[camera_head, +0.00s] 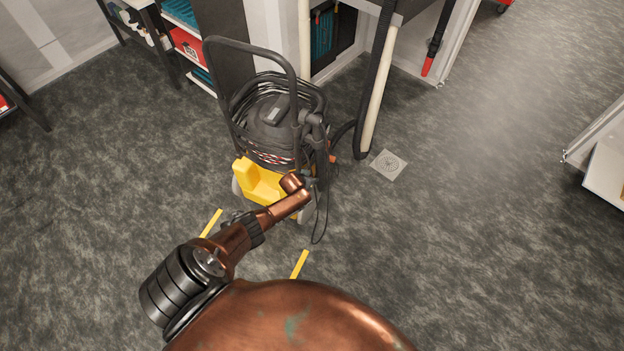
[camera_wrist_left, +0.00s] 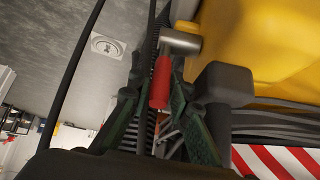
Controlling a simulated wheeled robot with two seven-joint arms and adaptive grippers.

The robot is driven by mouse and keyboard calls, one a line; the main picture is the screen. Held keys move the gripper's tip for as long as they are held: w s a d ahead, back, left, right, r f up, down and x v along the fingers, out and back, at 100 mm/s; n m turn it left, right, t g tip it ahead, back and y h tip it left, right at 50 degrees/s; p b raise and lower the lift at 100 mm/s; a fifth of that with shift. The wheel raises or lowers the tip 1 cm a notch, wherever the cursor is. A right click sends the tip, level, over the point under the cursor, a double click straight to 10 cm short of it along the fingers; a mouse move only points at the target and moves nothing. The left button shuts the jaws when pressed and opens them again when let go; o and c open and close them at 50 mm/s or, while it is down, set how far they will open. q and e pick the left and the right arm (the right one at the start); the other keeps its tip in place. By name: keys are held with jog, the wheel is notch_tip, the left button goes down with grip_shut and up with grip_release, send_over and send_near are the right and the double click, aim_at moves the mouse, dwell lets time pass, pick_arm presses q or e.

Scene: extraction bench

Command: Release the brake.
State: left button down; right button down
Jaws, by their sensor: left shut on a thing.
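The brake lever (camera_wrist_left: 160,82) has a red grip and a grey metal end and sits beside the yellow body (camera_wrist_left: 255,50) of the machine in the left wrist view. My left gripper (camera_wrist_left: 158,95) is shut on the red grip, with a dark green finger on each side. In the head view the machine is a black and yellow wheeled extractor (camera_head: 262,185) with a tall black handle. My copper left arm reaches to its lower front, where the fingers and lever are too small to make out. My right gripper is not in view.
A black cable (camera_wrist_left: 75,75) crosses close to the left gripper. A bench with pale posts (camera_head: 378,95) stands behind the extractor, and a floor drain (camera_head: 389,164) lies to its right. Yellow floor marks (camera_head: 299,264) lie in front. Grey floor is open to the right.

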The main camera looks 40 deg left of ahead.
pick_arm(q)
jog(key=c, duration=2)
grip_release()
jog(key=shift+a, duration=0.1)
jog(key=shift+c, duration=0.2)
jog(key=shift+s, duration=0.1)
jog(key=shift+s+d+r, duration=0.2)
jog(key=shift+s+r, duration=0.1)
jog(key=shift+r, duration=0.05)
jog(key=a+v, duration=0.1)
jog(key=v, duration=1)
jog(key=shift+d, duration=0.35)
